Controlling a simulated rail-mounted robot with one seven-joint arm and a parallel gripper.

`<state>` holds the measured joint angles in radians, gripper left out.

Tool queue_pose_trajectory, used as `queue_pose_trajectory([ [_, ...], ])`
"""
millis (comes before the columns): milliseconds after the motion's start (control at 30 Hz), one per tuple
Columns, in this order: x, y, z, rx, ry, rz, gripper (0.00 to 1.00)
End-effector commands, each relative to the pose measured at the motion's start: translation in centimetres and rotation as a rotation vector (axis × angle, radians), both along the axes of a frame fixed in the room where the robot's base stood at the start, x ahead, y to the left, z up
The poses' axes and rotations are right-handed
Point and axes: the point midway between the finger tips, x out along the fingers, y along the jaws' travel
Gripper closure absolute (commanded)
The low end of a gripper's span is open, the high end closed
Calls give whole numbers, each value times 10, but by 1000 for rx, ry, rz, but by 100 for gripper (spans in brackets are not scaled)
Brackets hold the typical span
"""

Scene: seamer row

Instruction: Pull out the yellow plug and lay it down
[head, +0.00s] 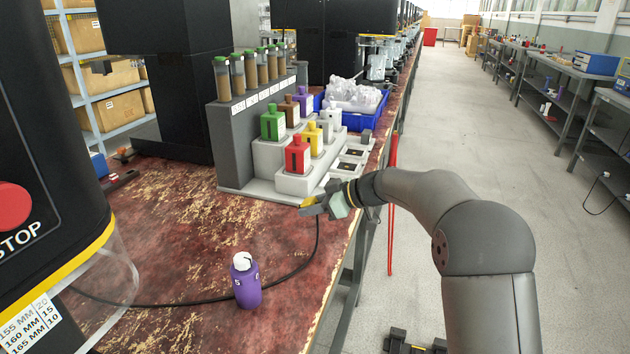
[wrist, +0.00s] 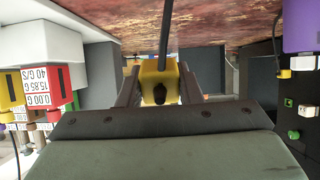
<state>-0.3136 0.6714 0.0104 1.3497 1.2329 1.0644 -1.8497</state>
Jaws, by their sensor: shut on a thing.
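The yellow plug (wrist: 158,78) is between the two fingers of my gripper (wrist: 158,92) in the wrist view. My gripper is shut on it. A black cable (wrist: 166,28) runs from the plug across the red table. The cable (head: 316,245) drops from there and curves left over the table. I see no socket around the plug; whether it touches anything else is hidden.
A purple bottle (head: 246,282) with a white cap stands on the worn red table (head: 190,230). Coloured bottles, including a red one (head: 297,156), stand on the stepped stand (head: 290,186) just behind my gripper. The table's front middle is mostly clear.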

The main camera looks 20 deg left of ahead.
Motion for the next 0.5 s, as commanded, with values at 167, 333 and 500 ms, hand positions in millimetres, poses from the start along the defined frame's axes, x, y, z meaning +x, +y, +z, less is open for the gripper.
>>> queue_pose_trajectory([
  [167,-4,2,-23,-13,5,21,100],
  [333,-4,1,-33,-15,7,23,100],
  [500,-4,1,-51,-16,7,21,100],
])
